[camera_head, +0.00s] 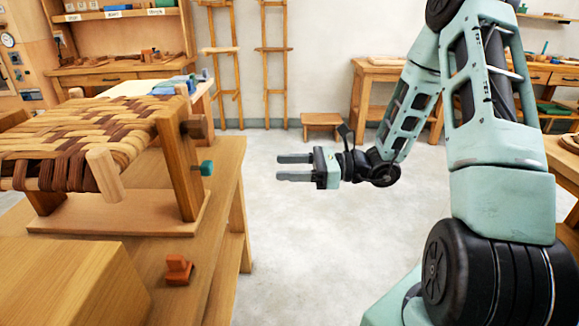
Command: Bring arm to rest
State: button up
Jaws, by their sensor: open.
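My gripper (294,166) is in the middle of the view, pointing left. Its two grey fingers are apart with nothing between them. It hangs in clear air over the floor, just right of the workbench (225,185) and apart from it. My arm rises at the right of the view and bends down to the gripper.
A small red-brown block (178,270) lies near the bench's right edge. A wooden box (70,285) fills the near left corner. A low stool (322,124) and ladders (274,60) stand by the back wall. Open floor (310,255) lies between the bench and my arm.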

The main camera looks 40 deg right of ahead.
dwell(0.4)
jog(key=s+a+n+g+h, duration=0.2)
jog(key=s+a+n+g, duration=0.95)
jog(key=a, duration=0.35)
jog(key=s+a+f+n+g+h, duration=0.1)
jog(key=s+a+n+g+h, duration=0.25)
jog(key=s+n+h, duration=0.95)
notch_tip(320, 180, up, 15)
jog(key=w+a+n+t+p, duration=0.1)
jog(key=n+t+p, duration=0.3)
jog(key=n+p, duration=0.4)
jog(key=p, duration=0.5)
jog(key=shift+w+a+r+t+y+p, duration=0.2)
jog(key=shift+w+a+t+y+p, duration=0.1)
jog(key=shift+y, duration=0.1)
